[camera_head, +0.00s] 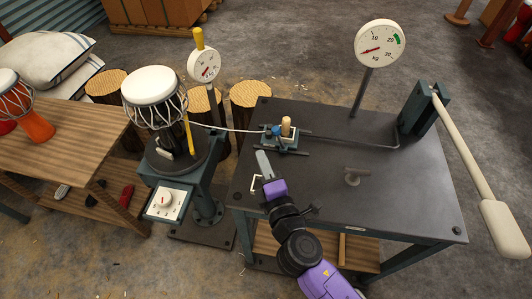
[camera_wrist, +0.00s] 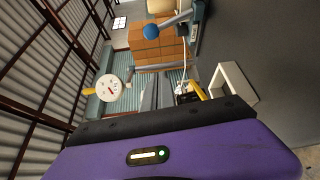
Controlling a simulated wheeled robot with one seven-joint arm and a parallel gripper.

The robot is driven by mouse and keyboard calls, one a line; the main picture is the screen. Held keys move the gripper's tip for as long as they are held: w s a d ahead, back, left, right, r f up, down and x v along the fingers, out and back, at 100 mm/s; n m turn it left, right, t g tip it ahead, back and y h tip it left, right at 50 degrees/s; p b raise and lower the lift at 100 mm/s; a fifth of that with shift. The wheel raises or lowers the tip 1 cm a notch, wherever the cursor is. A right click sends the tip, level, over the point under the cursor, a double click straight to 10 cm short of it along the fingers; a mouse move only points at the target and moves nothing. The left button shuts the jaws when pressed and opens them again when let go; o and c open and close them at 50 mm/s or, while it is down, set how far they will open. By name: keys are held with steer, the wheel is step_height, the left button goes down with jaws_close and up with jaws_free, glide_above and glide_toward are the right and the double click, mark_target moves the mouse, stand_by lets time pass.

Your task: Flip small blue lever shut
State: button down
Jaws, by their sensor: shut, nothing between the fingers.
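The small blue lever (camera_head: 276,131) is on a small clamp-like device (camera_head: 283,145) near the far left edge of the dark table, beside a wooden peg (camera_head: 286,126). In the wrist view its round blue knob (camera_wrist: 151,31) is at the upper middle, on a grey shaft slanting up to the right. My gripper (camera_head: 262,156) is above the table, on the near left side of the device, its fingers pointing toward it. The fingers also show in the wrist view (camera_wrist: 156,82), shut and empty. The knob appears apart from them.
A white bracket (camera_head: 257,184) is by my gripper at the table's left edge. A cable runs from the device to the drum stand (camera_head: 185,160) at left. A dial gauge (camera_head: 381,47) and a long-handled lever (camera_head: 468,150) stand at right. The table's middle is largely clear.

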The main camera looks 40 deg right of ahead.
mark_target(279, 129)
steer(key=p+x, duration=0.1)
steer(key=x, duration=0.7)
steer(key=shift+r, duration=0.15)
steer(key=shift+s+d+r+p, duration=0.1)
steer(key=shift+s+d+p, duration=0.3)
steer(key=shift+d, duration=0.2)
steer(key=shift+s+d+r+p, duration=0.1)
steer(key=shift+s+d+p, duration=0.2)
steer(key=shift+d+p, duration=0.25)
steer(key=shift+s+d, duration=0.35)
steer(key=shift+d, duration=0.2)
steer(key=shift+s+d+m+b, duration=0.25)
steer(key=shift+m+b, duration=0.15)
steer(key=shift+b, duration=1)
steer(key=b, duration=0.2)
steer(key=s+m+t+b, duration=0.1)
steer(key=b, duration=0.2)
steer(key=shift+d+f+m, duration=0.2)
steer(key=shift+d+m, duration=0.1)
steer(key=shift+d, duration=0.1)
steer(key=m+b, duration=0.1)
steer(key=b, duration=0.1)
steer(key=s+d+r+m+t+h+b, duration=0.1)
steer(key=b, duration=0.2)
steer(key=shift+s+d+r+m+h, duration=0.1)
steer(key=shift+d+m+h, duration=0.05)
steer(key=shift+m+h, duration=0.15)
steer(key=shift+s+d+b, duration=0.35)
steer(key=shift+s+d, duration=0.25)
